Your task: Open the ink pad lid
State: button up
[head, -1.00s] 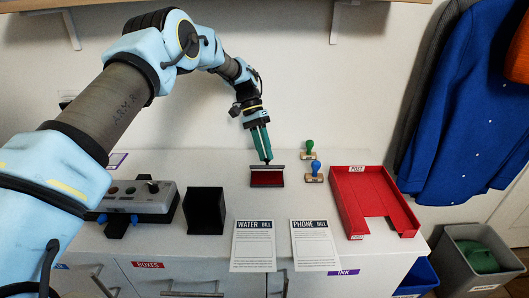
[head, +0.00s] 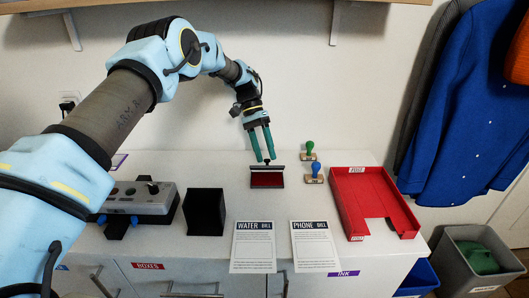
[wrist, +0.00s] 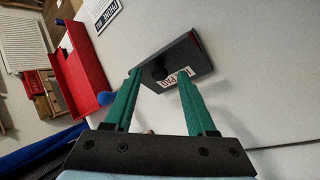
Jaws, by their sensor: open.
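The ink pad (head: 267,180) lies on the white cabinet top with its red pad face showing to the front. Its dark lid stands raised at the pad's back edge; in the wrist view the lid (wrist: 195,56) shows its outer face with a white label and a round dark knob (wrist: 160,72). My gripper (head: 265,160) is just behind and above the lid, with its green fingers spread. In the wrist view the open fingertips (wrist: 159,73) lie either side of the knob in the picture; contact with it cannot be told.
A green stamp (head: 309,152) and a blue stamp (head: 315,172) stand just right of the pad, near a red tray (head: 374,202). A black box (head: 204,211) and a grey control box (head: 140,198) are at left. Two bills, one the water bill (head: 253,248), lie in front.

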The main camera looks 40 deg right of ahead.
jog(key=shift+r, duration=0.1)
notch_tip(320, 180, up, 10)
jog(key=b, duration=0.3)
dwell(0.3)
jog(key=m+g+h+b, duration=0.2)
jog(key=g+h+b, duration=0.3)
jog(key=h+b, duration=0.15)
send_near(267, 164)
jog(key=shift+y, duration=0.45)
jog(key=s, duration=0.5)
jog(key=shift+f, duration=0.2)
jog(key=w+a+f+h+b, duration=0.1)
jog(key=h, duration=0.2)
jog(key=w+a+f+h+b, duration=0.1)
jog(key=h+b, duration=0.1)
jog(key=h, duration=0.1)
jog(key=w+a+f+n+h+b, duration=0.1)
jog(key=w+h+b, duration=0.1)
jog(key=shift+a+f+h, duration=0.25)
jog(key=shift+h, duration=0.15)
jog(key=shift+w+a+h, duration=0.1)
jog(key=shift+w+h, duration=0.05)
jog(key=shift+h, duration=0.15)
jog(key=shift+d+r, duration=0.1)
jog(key=shift+d, duration=0.2)
jog(key=p+x, duration=0.2)
jog(key=x, duration=0.8)
